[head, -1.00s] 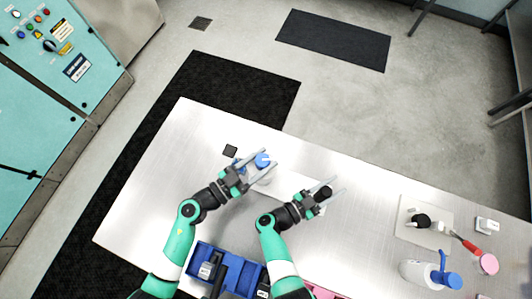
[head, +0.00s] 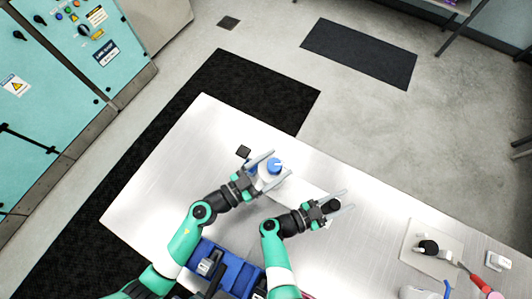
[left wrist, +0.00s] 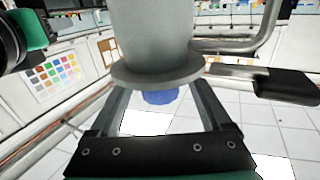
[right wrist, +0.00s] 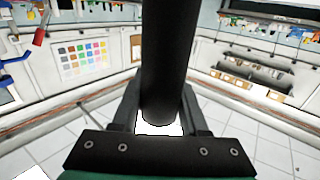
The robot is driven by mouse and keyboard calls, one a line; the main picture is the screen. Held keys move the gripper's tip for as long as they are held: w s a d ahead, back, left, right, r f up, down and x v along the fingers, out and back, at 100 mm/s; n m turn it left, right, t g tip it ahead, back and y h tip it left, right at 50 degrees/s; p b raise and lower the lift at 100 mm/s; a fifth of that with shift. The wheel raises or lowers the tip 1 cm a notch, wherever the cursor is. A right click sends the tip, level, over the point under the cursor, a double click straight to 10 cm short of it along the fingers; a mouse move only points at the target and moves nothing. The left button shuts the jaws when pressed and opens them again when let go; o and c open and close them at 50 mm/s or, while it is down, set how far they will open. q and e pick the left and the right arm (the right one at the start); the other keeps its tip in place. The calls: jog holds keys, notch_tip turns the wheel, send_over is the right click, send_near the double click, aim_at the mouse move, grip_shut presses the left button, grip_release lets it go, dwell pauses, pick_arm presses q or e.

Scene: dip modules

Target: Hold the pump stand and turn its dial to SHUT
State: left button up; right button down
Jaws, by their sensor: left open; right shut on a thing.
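The pump stand (head: 264,183) is on the table, with a round blue dial (head: 274,166) on top. Its markings are too small to read. My left gripper (head: 269,164) is open, its fingers on either side of the stand's upper part. In the left wrist view, the stand's grey flanged body (left wrist: 155,45) rises between the spread fingers, and contact is unclear. A black handle (head: 331,206) is to the right; the left wrist view shows a black grip (left wrist: 275,85) on a metal rod. My right gripper (head: 345,200) is shut on the black handle, a dark cylinder (right wrist: 165,70) in the right wrist view.
A blue tray (head: 238,272) is at the near edge between my arms. On the right are a pale board (head: 410,257) with a black knob, a red-handled tool (head: 477,285) and a white block (head: 497,260). The table's left part is clear.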

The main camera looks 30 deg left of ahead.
pick_arm(q)
jog(key=v, duration=1.2)
pick_arm(e)
jog(key=shift+c, duration=1.7)
grip_release()
pick_arm(q)
jog(key=shift+r, duration=0.15)
pick_arm(e)
jog(key=shift+r, duration=0.1)
